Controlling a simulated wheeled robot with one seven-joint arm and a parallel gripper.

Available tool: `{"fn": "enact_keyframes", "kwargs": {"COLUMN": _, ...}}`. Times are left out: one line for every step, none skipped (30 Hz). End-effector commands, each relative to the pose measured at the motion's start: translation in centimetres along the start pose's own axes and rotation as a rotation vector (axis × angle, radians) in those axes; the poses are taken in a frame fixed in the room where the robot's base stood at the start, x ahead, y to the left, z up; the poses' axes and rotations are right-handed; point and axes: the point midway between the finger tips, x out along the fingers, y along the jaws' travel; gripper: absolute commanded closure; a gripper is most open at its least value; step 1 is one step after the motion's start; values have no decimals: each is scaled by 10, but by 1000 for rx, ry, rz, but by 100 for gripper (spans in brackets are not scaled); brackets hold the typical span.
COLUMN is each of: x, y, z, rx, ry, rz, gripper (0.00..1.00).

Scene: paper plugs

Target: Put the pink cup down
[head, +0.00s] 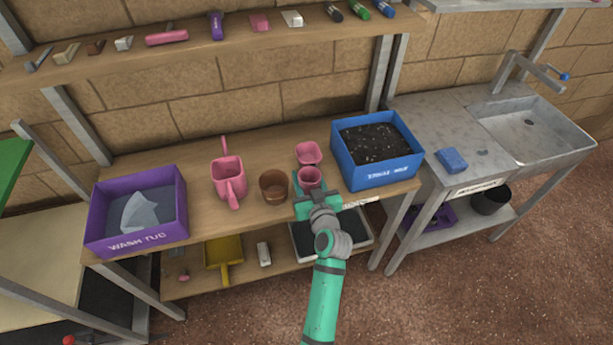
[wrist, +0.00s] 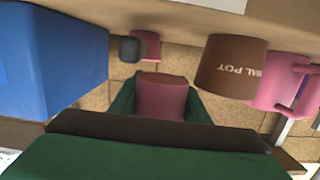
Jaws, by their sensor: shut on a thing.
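The pink cup (head: 311,177) is between the green fingers of my gripper (head: 310,188), over the front part of the wooden bench (head: 150,160). In the wrist view, which looks upside down, the cup (wrist: 162,98) sits between both fingers of my gripper (wrist: 155,100). I cannot tell whether its base touches the bench.
A brown pot (head: 273,187) stands close left of the cup, with a pink watering can (head: 230,180) beyond. A blue tray of soil (head: 404,168) is close on the right. A purple wash tub (head: 181,205) is far left. A shelf (head: 130,50) hangs above.

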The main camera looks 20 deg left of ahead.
Motion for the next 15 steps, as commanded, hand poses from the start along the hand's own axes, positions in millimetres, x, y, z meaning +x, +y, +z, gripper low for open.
{"fn": "enact_keyframes", "kwargs": {"x": 0, "y": 1, "z": -1, "rx": 0, "ry": 1, "rz": 1, "gripper": 79}}
{"fn": "enact_keyframes", "kwargs": {"x": 0, "y": 1, "z": -1, "rx": 0, "ry": 1, "rz": 1, "gripper": 79}}
{"fn": "enact_keyframes", "kwargs": {"x": 0, "y": 1, "z": -1, "rx": 0, "ry": 1, "rz": 1, "gripper": 79}}
{"fn": "enact_keyframes", "kwargs": {"x": 0, "y": 1, "z": -1, "rx": 0, "ry": 1, "rz": 1, "gripper": 79}}
{"fn": "enact_keyframes", "kwargs": {"x": 0, "y": 1, "z": -1, "rx": 0, "ry": 1, "rz": 1, "gripper": 79}}
{"fn": "enact_keyframes", "kwargs": {"x": 0, "y": 0, "z": 0, "rx": 0, "ry": 1, "rz": 0, "gripper": 79}}
{"fn": "enact_keyframes", "kwargs": {"x": 0, "y": 0, "z": 0, "rx": 0, "ry": 0, "rz": 0, "gripper": 79}}
{"fn": "enact_keyframes", "kwargs": {"x": 0, "y": 0, "z": 1, "rx": 0, "ry": 0, "rz": 0, "gripper": 79}}
{"fn": "enact_keyframes", "kwargs": {"x": 0, "y": 0, "z": 2, "rx": 0, "ry": 0, "rz": -1, "gripper": 79}}
{"fn": "enact_keyframes", "kwargs": {"x": 0, "y": 0, "z": 3, "rx": 0, "ry": 0, "rz": 0, "gripper": 79}}
{"fn": "enact_keyframes", "kwargs": {"x": 0, "y": 0, "z": 4, "rx": 0, "ry": 0, "rz": 1, "gripper": 79}}
{"fn": "enact_keyframes", "kwargs": {"x": 0, "y": 1, "z": 5, "rx": 1, "ry": 0, "rz": 1, "gripper": 79}}
{"fn": "enact_keyframes", "kwargs": {"x": 1, "y": 1, "z": 6, "rx": 0, "ry": -1, "rz": 1, "gripper": 79}}
{"fn": "enact_keyframes", "kwargs": {"x": 1, "y": 1, "z": 7, "rx": 0, "ry": -1, "rz": 1, "gripper": 79}}
{"fn": "enact_keyframes", "kwargs": {"x": 0, "y": 2, "z": 8, "rx": 0, "ry": -1, "rz": 2, "gripper": 79}}
